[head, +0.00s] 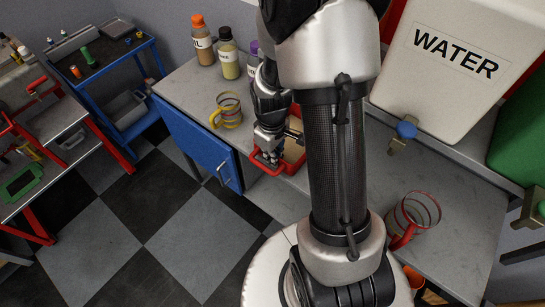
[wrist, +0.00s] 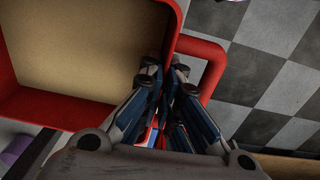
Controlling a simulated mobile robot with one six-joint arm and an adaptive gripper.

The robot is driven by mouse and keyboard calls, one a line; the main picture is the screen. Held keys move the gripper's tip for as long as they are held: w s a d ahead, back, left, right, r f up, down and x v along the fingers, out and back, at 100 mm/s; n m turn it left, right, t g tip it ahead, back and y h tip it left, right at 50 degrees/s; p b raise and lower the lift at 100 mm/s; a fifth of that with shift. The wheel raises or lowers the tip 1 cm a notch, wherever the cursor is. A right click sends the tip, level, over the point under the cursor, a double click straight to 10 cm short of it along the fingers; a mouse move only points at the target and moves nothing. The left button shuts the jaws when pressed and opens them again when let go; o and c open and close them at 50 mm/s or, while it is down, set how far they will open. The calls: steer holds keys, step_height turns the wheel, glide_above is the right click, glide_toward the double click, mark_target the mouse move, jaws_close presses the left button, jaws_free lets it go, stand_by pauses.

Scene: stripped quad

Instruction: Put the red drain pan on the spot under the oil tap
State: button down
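The red drain pan (head: 286,167) has red walls, a tan inside and a loop handle. In the head view it is at the counter edge, partly hidden behind my arm. In the wrist view the pan (wrist: 60,115) fills the upper left, its handle on the right. My gripper (head: 268,158) is at the handle side; in the wrist view its fingers (wrist: 165,70) are close together, shut on the handle where it meets the wall. Whether the pan touches the counter is unclear. No tap labelled oil and no marked spot can be made out.
A white WATER tank (head: 450,65) with a blue-knobbed tap (head: 405,131) and a green tank (head: 522,135) stand at right. A striped jug (head: 229,110), several bottles (head: 229,57) and a red-rimmed jug (head: 412,218) are on the counter (head: 460,225). The checkered floor (head: 160,220) is clear.

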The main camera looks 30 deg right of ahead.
steer(key=shift+f, duration=0.15)
steer(key=c, duration=1.8)
jaws_free()
steer(key=s+a+r+m+t+p, duration=0.1)
steer(key=s+a+r+p, duration=0.15)
steer(key=r, duration=0.95)
steer(key=s+a+r+m+t+p, duration=0.1)
steer(key=a+r+p, duration=0.15)
steer(key=r, duration=0.85)
steer(key=s+a+r+m+t, duration=0.2)
steer(key=s+a+r, duration=0.3)
steer(key=s, duration=0.5)
step_height(320, 180, up, 3)
steer(key=shift+a+f+t+b, duration=0.2)
steer(key=shift+a+t+b, duration=0.1)
steer(key=shift+a+b, duration=0.05)
